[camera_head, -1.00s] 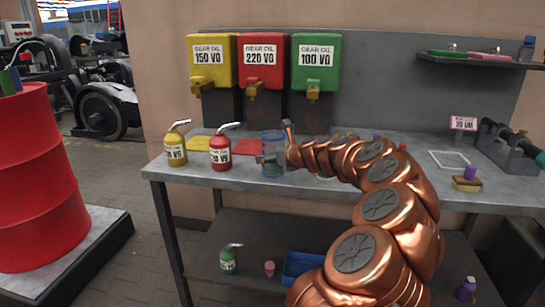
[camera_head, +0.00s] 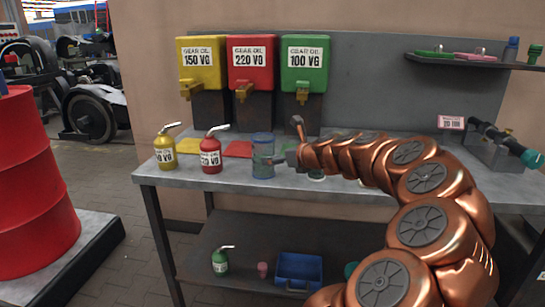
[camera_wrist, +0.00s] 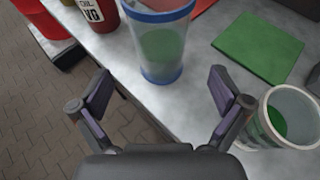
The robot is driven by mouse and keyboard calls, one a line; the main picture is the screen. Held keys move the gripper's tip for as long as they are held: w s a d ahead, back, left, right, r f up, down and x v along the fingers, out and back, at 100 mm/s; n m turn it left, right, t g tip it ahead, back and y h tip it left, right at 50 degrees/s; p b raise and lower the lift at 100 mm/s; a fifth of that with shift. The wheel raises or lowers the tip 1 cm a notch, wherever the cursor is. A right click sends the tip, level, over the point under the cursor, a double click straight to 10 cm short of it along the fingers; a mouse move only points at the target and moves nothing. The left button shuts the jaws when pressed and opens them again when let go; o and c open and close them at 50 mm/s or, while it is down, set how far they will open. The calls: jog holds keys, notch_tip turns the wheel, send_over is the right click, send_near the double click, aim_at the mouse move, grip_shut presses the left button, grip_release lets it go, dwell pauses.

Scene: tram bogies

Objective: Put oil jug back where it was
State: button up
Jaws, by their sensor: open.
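Three oil jugs with spouts show in the head view. A yellow one (camera_head: 164,157) and a red 220 VG one (camera_head: 210,160) stand upright on the bench. A green one (camera_head: 220,263) stands on the lower shelf. A clear blue-rimmed vessel (camera_head: 263,165) stands upright on the bench, right of the red jug. It also shows in the wrist view (camera_wrist: 163,45), ahead of my gripper (camera_wrist: 162,92), whose fingers are spread and empty. In the head view my gripper (camera_head: 284,158) is just right of this vessel, partly hidden by my arm. The red jug is cut off in the wrist view (camera_wrist: 97,14).
Yellow (camera_head: 188,147), red (camera_head: 238,149) and green (camera_wrist: 260,45) mats lie on the bench (camera_head: 230,185) below matching oil dispensers (camera_head: 250,65). A second clear vessel (camera_wrist: 272,140) stands close to my right finger. A blue bin (camera_head: 299,270) is on the lower shelf.

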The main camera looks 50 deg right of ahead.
jog(key=shift+v, duration=1.25)
